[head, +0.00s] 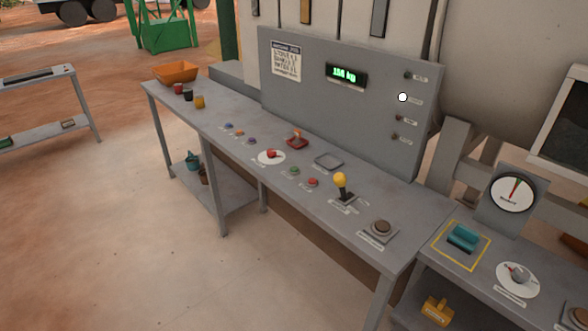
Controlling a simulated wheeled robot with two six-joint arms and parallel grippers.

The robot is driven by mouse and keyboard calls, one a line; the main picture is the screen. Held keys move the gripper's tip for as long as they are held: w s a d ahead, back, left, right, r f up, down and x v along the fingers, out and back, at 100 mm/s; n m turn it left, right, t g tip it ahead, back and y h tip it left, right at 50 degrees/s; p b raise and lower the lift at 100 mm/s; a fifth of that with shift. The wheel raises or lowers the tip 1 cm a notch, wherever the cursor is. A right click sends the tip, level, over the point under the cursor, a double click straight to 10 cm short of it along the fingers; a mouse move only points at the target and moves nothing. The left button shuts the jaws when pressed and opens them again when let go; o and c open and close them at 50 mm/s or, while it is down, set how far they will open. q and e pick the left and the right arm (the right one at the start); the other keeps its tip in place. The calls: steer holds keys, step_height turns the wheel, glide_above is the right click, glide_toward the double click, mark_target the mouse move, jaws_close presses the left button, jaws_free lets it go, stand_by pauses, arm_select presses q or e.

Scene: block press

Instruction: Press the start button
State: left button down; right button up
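On the grey console table are a small green button (294,170) and a red button (312,181) beside it, each with a label too small to read. The green one could be the start button, but I cannot confirm it from the label. Neither of my grippers is in view, and nothing covers the buttons.
The upright panel (290,95) behind has a green display (345,75). An orange bin (176,72) sits far left. The floor in front is clear.

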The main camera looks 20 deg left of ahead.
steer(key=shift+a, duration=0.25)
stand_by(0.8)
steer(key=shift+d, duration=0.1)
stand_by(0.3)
